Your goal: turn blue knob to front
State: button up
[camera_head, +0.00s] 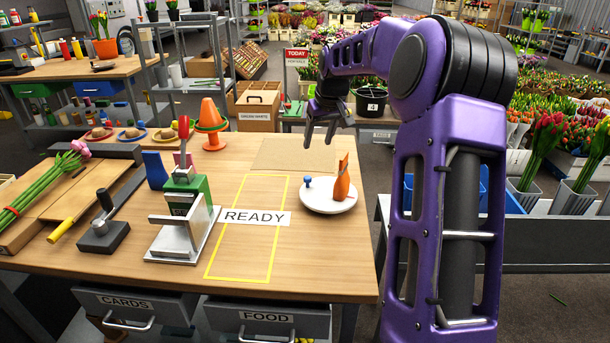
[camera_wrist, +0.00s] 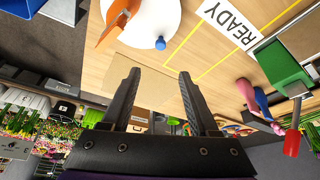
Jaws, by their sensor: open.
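The small blue knob (camera_head: 308,182) stands at the left rim of a round white turntable-like disc (camera_head: 328,207) on the wooden table. An orange upright piece (camera_head: 342,183) stands on the disc, right of the knob. In the wrist view, the blue knob (camera_wrist: 160,43) shows at the edge of the white disc (camera_wrist: 172,12), beyond my fingertips, with the orange piece (camera_wrist: 118,20) beside it. My gripper (camera_head: 320,143) is open and empty, above and behind the disc. Its two dark fingers (camera_wrist: 155,75) are apart and touch nothing.
A yellow-outlined area with a READY label (camera_head: 254,217) lies left of the disc. A green and grey press (camera_head: 187,205) stands further left. An orange cone (camera_head: 211,126) stands at the back. The table behind the disc holds a bare tan board (camera_head: 290,156).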

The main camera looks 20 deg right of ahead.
aim_at(308, 177)
jog(key=b+x, duration=0.2)
jog(key=x, duration=1.4)
jog(key=shift+w+f, duration=0.1)
grip_shut()
dwell(0.7)
